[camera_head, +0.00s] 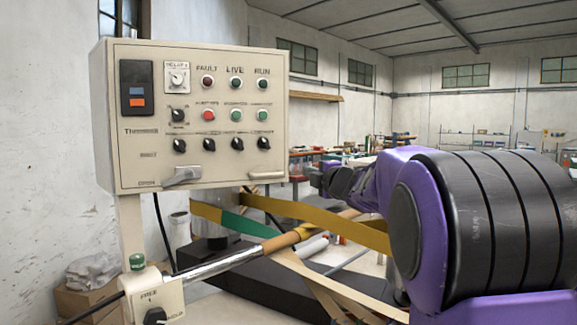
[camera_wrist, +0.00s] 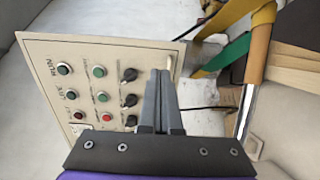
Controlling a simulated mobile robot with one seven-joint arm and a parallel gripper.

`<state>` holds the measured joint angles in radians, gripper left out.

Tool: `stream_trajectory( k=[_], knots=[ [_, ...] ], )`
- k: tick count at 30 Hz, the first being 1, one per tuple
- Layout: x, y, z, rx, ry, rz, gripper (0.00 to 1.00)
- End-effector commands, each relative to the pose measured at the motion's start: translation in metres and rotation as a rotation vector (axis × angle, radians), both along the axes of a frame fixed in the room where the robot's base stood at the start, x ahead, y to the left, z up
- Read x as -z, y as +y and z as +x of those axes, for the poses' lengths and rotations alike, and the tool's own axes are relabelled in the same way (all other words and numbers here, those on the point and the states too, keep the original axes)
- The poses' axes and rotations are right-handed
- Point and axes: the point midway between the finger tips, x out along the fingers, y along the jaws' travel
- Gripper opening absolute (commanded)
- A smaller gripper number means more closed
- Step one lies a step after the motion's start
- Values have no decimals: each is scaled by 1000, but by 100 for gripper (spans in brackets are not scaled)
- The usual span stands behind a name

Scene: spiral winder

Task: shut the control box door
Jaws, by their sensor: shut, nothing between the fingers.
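The control box (camera_head: 150,100) is a cream box with a front panel of lamps, buttons and black knobs, at the left of the head view. Its front door (camera_head: 225,160) looks flush or nearly so; I cannot tell if a gap remains. A grey lever (camera_head: 182,176) and a pale handle (camera_head: 267,175) sit along its lower edge. The door also shows turned sideways in the wrist view (camera_wrist: 85,65), with the pale handle (camera_wrist: 174,66) by the fingertips. My gripper (camera_wrist: 160,74) is shut and empty, its fingers covering part of the panel edge. Contact cannot be told.
A small switch box (camera_head: 158,300) with a green button stands below on the post. A metal and tan roller (camera_head: 240,256) and yellow and green strips (camera_head: 310,212) lie below right of the box. Shelves and benches stand far back.

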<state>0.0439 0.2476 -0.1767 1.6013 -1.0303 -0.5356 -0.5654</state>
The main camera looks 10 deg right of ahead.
Motion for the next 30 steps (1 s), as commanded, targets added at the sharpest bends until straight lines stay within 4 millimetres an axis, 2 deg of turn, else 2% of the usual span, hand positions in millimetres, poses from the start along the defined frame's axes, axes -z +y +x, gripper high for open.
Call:
stream_trajectory(
  k=[18,24,30],
  knots=[
    [-1,26,105,0,3,2,0],
    [-1,30,125,2,3,3,0],
    [0,32,131,2,1,5,0]
  ],
)
